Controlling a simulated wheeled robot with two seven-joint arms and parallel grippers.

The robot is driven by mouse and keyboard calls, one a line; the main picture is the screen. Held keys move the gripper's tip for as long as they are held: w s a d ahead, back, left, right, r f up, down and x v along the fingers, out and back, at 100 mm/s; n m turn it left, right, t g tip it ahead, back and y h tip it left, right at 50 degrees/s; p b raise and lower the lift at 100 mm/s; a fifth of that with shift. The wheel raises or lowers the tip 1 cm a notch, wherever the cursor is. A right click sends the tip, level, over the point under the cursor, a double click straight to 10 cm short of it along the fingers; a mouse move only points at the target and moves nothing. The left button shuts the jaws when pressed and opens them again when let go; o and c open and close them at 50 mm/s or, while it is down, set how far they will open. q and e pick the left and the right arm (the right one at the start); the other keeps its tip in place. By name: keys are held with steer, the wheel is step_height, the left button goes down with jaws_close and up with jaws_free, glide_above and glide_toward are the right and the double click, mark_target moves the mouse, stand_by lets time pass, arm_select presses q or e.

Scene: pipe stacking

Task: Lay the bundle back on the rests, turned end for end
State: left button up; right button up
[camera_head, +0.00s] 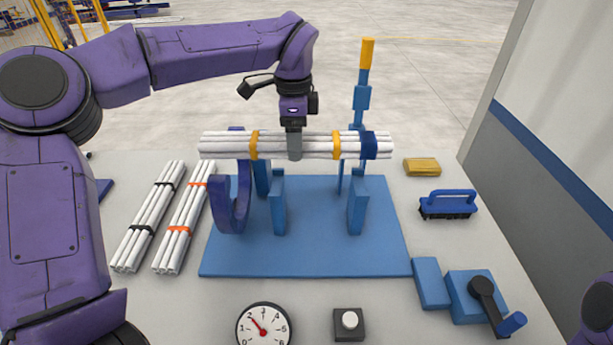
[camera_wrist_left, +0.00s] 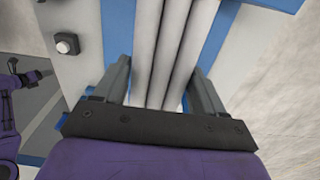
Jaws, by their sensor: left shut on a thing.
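The bundle (camera_head: 312,143) of white pipes has two yellow bands and a blue band or cap near its right end. My left gripper (camera_head: 295,145) is shut around its middle from above and holds it level. The wrist view shows the pipes (camera_wrist_left: 167,55) between both fingers (camera_wrist_left: 160,88). The blue rests, one left (camera_head: 278,205) and one right (camera_head: 357,208), stand upright on a blue base plate (camera_head: 320,260). The bundle appears above them; whether it touches any rest is unclear. My right gripper does not show; only part of my right arm is at the lower right.
A purple curved piece (camera_head: 228,210) stands left of the rests; a tall blue post with a yellow top (camera_head: 366,55) stands behind. Two more pipe bundles (camera_head: 150,215) (camera_head: 185,220) lie left. A brush (camera_head: 447,205), yellow block (camera_head: 422,167), crank (camera_head: 485,295), dial (camera_head: 263,326) and button (camera_head: 349,322) surround the plate.

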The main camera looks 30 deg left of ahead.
arm_select(q)
steer(key=f, duration=0.1)
steer(key=s+f+p, duration=0.1)
steer(key=f, duration=0.1)
steer(key=shift+f, duration=0.1)
step_height(320, 180, down, 7)
steer(key=w+p, duration=0.1)
steer(key=shift+r, duration=0.2)
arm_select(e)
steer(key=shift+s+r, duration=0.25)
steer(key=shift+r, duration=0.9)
arm_select(q)
steer(key=shift+d+f, duration=0.1)
steer(key=o, duration=1.3)
steer(key=shift+w, duration=0.1)
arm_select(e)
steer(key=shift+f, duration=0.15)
